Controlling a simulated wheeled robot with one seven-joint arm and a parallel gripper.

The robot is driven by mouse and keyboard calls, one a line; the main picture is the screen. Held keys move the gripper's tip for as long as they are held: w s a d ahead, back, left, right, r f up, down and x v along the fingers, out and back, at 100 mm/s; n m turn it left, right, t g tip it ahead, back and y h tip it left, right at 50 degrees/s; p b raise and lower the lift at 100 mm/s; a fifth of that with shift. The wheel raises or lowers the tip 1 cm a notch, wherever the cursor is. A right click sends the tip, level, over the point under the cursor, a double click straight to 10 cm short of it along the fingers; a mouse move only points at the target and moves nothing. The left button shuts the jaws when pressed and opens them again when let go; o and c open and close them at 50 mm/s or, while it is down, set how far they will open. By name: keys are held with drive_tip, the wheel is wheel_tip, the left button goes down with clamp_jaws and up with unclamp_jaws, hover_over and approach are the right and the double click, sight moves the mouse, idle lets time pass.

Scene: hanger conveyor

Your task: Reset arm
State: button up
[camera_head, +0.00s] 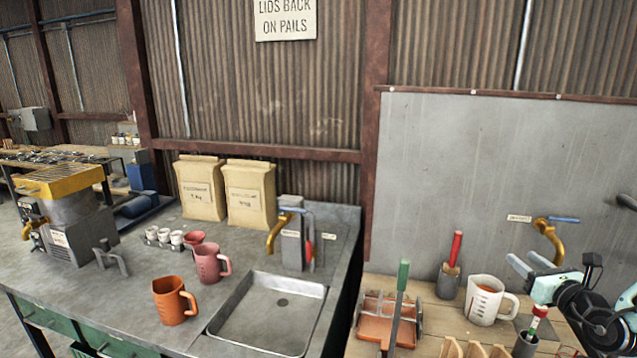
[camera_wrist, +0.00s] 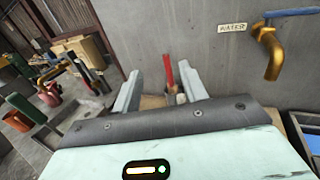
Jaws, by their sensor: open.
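My gripper (camera_head: 531,266) is at the right of the head view, above the wooden bench. Its two pale fingers are apart with nothing between them. In the wrist view the open fingers (camera_wrist: 162,92) point toward the grey wall panel, and a red-handled tool (camera_wrist: 169,75) shows beyond the gap. A white measuring jug (camera_head: 484,300) stands on the bench to the left of and below my gripper. The red-handled tool (camera_head: 455,250) stands upright in a grey holder behind the jug.
A brass tap (camera_head: 546,232) with a blue lever juts from the wall panel near my gripper. A green-handled tool (camera_head: 400,290) stands by an orange tray (camera_head: 376,325). On the left counter are a sink (camera_head: 250,310), an orange jug (camera_head: 170,302), a pink jug (camera_head: 208,264) and two paper sacks (camera_head: 248,195).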

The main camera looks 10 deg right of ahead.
drive_tip(key=a+r+n+g+y+b, duration=0.1)
drive_tip(key=a+n+g+y, duration=0.45)
drive_tip(key=a, duration=0.75)
drive_tip(key=a+r+n+g+y+b, duration=0.2)
drive_tip(key=a+n+y, duration=0.65)
drive_tip(key=a, duration=0.55)
drive_tip(key=s+a+f+n+g+h+b, duration=0.1)
drive_tip(key=s+a+f+n+g+b, duration=0.2)
drive_tip(key=s+a+n+g, duration=1.2)
drive_tip(key=s+f+n+t+h+b, duration=0.1)
drive_tip(key=s+n+t+h+b, duration=0.1)
drive_tip(key=s+n+h, duration=0.3)
drive_tip(key=s+a+f+n+t+h+b, duration=0.1)
drive_tip(key=s+f+n+t+h+b, duration=0.1)
drive_tip(key=s+n+h, duration=0.4)
drive_tip(key=s+n, duration=0.1)
drive_tip(key=n, duration=0.3)
drive_tip(key=shift+f, duration=0.3)
drive_tip(key=shift+t, duration=0.25)
